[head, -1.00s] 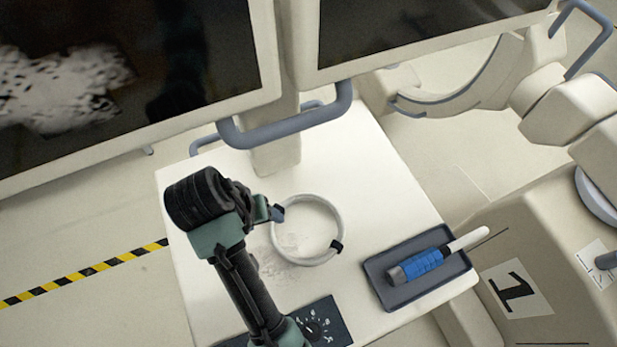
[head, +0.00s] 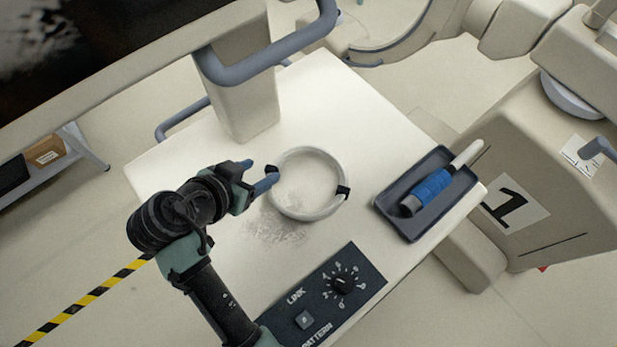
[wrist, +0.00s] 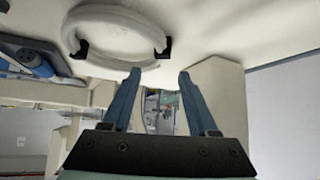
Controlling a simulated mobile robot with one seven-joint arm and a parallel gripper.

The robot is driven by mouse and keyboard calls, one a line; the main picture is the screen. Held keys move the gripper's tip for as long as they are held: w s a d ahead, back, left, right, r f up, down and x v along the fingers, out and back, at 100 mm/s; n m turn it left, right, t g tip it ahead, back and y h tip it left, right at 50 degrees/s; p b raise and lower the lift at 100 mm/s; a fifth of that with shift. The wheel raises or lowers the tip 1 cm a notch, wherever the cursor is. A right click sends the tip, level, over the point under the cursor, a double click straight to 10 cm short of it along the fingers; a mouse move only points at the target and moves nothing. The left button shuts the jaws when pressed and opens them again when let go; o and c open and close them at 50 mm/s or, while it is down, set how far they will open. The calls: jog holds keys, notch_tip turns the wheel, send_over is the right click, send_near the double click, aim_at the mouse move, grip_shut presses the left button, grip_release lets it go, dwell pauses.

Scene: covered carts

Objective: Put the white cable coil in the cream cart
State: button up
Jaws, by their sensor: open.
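The white cable coil (head: 306,214) lies flat on a white tabletop as a ring with two black ties. It also shows at the top of the wrist view (wrist: 118,64). My gripper (head: 262,178) is open and empty at the coil's left side, close to the left tie. In the wrist view, its two blue-grey fingers (wrist: 160,74) are spread just beside the coil's rim; I cannot tell whether they touch it. A cream cart-like body (head: 535,225) with a "1" label stands at the right. Its inside is not visible, and I cannot confirm it is the cream cart.
A dark tray (head: 393,207) holding a blue-and-white tool (head: 433,187) sits right of the coil. A dial panel (head: 335,290) is at the table's front. A cream post (head: 243,95) and a grey rail (head: 275,62) stand behind the coil. A grey handle (head: 598,150) is at far right.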

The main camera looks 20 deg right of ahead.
aim_at(277, 162)
jog(key=shift+p+x, duration=0.9)
jog(key=shift+x, duration=3.2)
jog(key=shift+d, duration=0.1)
grip_shut()
jog(key=shift+r, duration=0.15)
